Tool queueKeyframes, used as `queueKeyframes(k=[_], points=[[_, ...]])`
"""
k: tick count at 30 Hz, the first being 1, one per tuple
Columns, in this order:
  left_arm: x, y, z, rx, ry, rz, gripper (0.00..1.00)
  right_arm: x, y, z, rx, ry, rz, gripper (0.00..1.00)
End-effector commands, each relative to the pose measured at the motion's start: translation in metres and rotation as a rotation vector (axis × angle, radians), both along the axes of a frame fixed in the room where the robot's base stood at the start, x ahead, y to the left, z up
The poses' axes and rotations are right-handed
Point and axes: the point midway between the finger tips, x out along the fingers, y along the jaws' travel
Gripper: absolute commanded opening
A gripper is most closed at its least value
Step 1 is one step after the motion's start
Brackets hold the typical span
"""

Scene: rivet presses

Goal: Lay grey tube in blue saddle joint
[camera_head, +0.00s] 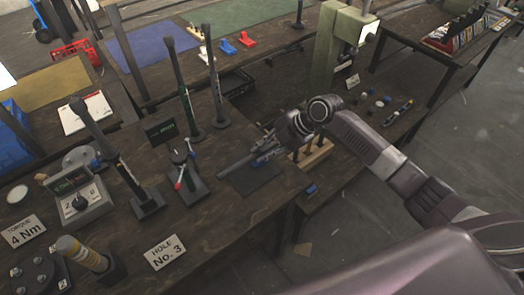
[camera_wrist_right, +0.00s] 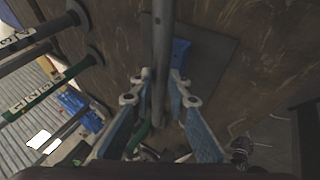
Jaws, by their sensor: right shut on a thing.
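The grey tube (camera_head: 236,165) is held by my right gripper (camera_head: 264,147) over the dark mat (camera_head: 262,182) near the table's right edge. In the right wrist view, the tube (camera_wrist_right: 161,45) runs upright in the picture between the two blue-padded fingers of the right gripper (camera_wrist_right: 159,104), which are shut on it. A blue piece (camera_wrist_right: 181,52), seemingly the saddle joint, lies on the mat just right of the tube, partly hidden by it. I cannot tell whether they touch. In the head view the joint is hidden under the gripper. My left gripper is not in view.
A small stand with red handles (camera_head: 181,170) and a "HOLE No. 3" sign (camera_head: 166,251) stand left of the mat. Tall dark posts (camera_head: 216,80) rise behind. A wooden block with pegs (camera_head: 311,154) sits beyond the edge.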

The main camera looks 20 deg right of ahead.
Motion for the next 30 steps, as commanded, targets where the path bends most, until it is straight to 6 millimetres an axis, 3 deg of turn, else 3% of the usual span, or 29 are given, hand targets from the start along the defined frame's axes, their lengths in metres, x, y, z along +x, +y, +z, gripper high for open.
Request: queueKeyframes(k=[30], points=[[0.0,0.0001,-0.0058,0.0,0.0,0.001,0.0,0.0002,0.0001,-0.0047,0.0,-0.001,0.0,0.0]])
